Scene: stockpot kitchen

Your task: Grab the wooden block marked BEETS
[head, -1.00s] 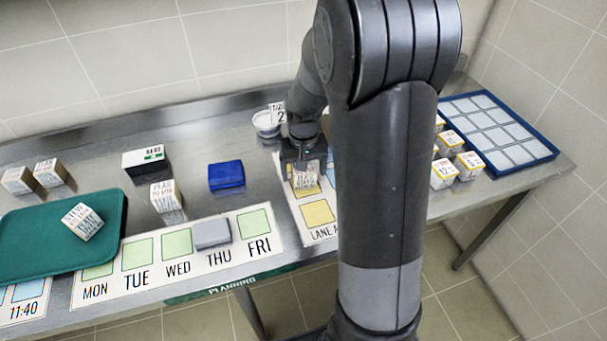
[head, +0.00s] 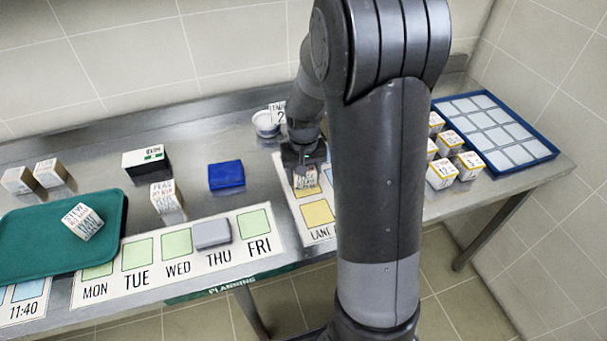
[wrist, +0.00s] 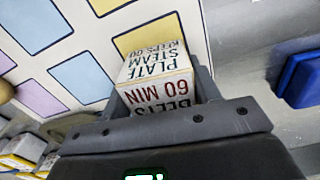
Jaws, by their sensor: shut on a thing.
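The wooden block marked BEETS (wrist: 157,82) is between my gripper's fingers in the wrist view. Its upside-down print reads BEETS and 60 MIN on one face, PLATE, STEAM and KEEPS 60 on another. My gripper (head: 305,168) is shut on it. In the head view the block (head: 306,185) shows below the fingers, at a yellow square of the lane sheet (head: 323,233). I cannot tell whether it touches the sheet. My arm hides part of this area.
A blue box (head: 226,175) and a weekday strip (head: 262,244) with a grey block (head: 211,234) lie to the left. A green tray (head: 40,240) holds one block. Several blocks stand beside a blue-rimmed tray (head: 548,154) at right. A small tub (head: 265,125) stands behind.

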